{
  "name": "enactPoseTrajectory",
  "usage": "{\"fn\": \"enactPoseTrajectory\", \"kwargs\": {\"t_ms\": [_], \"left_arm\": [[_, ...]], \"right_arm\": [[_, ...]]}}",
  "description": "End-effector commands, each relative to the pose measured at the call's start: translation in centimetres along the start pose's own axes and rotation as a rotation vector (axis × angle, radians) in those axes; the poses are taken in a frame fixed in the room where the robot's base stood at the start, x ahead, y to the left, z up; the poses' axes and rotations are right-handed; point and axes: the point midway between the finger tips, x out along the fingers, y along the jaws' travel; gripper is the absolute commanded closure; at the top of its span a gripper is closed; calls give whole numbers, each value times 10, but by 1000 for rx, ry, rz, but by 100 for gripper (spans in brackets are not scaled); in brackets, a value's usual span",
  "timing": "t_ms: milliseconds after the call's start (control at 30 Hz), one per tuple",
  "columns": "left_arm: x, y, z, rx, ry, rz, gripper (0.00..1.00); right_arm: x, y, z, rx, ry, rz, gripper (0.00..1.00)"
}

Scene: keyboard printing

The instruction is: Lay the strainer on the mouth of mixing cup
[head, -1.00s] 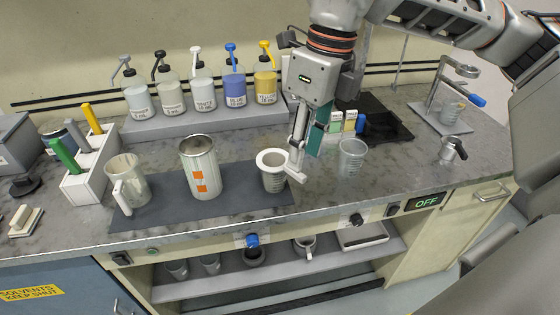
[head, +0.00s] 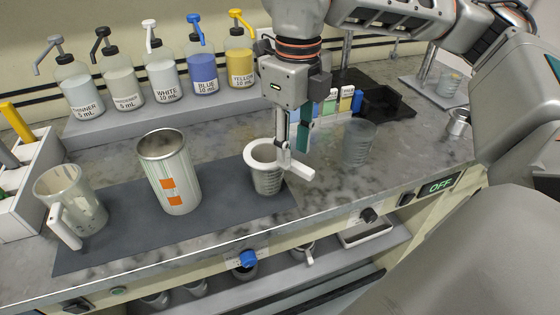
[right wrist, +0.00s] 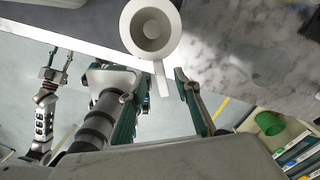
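The white strainer (head: 262,150) lies on the mouth of the clear mixing cup (head: 268,181), its ring around the rim. Its flat handle (head: 300,171) sticks out to the right, toward the bench front. In the right wrist view the strainer (right wrist: 132,12) is seen from above, with its handle between my fingers. My right gripper (head: 293,143) is at the handle; in the wrist view its fingers (right wrist: 156,86) stand apart, with visible space on both sides of the handle.
A metal can (head: 168,190) and a clear handled jug (head: 75,203) stand left on the dark mat (head: 125,231). Another clear cup (head: 359,144) stands right of my gripper. Pump bottles (head: 163,78) line the back shelf. The bench front edge is close.

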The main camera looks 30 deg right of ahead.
Motion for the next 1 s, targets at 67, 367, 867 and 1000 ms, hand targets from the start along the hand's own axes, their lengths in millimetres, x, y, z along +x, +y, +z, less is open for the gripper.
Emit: {"fn": "enactPoseTrajectory", "kwargs": {"t_ms": [67, 367, 867, 1000], "left_arm": [[2, -2, 0, 2, 3, -2, 60], [5, -4, 3, 7, 0, -8, 60], [6, -5, 1, 8, 3, -9, 60], [6, -5, 1, 7, 3, -8, 60]], "right_arm": [[12, 0, 0, 0, 4, 1, 68], [46, 0, 0, 0, 2, 1, 68], [47, 0, 0, 0, 1, 1, 100], [46, 0, 0, 0, 0, 1, 100]]}}
